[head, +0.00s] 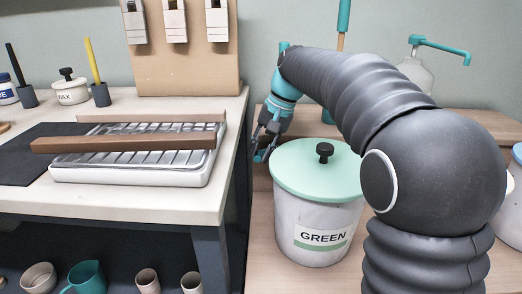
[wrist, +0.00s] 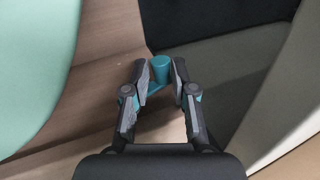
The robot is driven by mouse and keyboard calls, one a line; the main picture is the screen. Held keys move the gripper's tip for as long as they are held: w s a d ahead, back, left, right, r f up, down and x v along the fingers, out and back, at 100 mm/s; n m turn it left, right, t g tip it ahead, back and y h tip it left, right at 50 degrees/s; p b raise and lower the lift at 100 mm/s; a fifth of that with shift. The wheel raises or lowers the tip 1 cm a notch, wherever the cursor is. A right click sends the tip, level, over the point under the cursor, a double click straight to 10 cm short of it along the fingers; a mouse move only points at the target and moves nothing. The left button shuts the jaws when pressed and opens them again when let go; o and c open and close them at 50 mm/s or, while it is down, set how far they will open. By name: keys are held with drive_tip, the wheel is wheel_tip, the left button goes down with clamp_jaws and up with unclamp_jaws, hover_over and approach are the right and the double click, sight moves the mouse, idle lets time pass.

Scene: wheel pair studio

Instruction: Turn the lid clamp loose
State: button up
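The bucket labelled GREEN (head: 315,222) stands on the wooden bench with its mint lid (head: 312,172) on. The lid has a black knob in its middle, and part of the lid also shows in the wrist view (wrist: 35,65). The lid clamp is a teal piece with a round upright grip (wrist: 160,68), beside the bucket; in the head view it is small and partly hidden by my gripper. My gripper (head: 266,146) is at the lid's left edge.
A pale worktop (head: 140,205) with a metal tray (head: 130,172) and a brown wooden bar across it stands close on the left. A pump bottle (head: 416,72) stands behind my arm. Another container (head: 515,205) is at the right edge.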

clamp_jaws()
drive_tip(key=shift+a+r+h+p, duration=0.1)
drive_tip(key=shift+h+p, duration=0.4)
drive_tip(key=shift+p, duration=0.65)
drive_tip(key=shift+f+h+p, duration=0.25)
drive_tip(key=shift+h+p, duration=0.45)
drive_tip(key=shift+p, duration=0.2)
drive_tip(key=shift+f+h, duration=0.3)
drive_tip(key=o, duration=0.6)
unclamp_jaws()
drive_tip(key=shift+o, duration=0.2)
drive_tip(key=shift+r, duration=0.1)
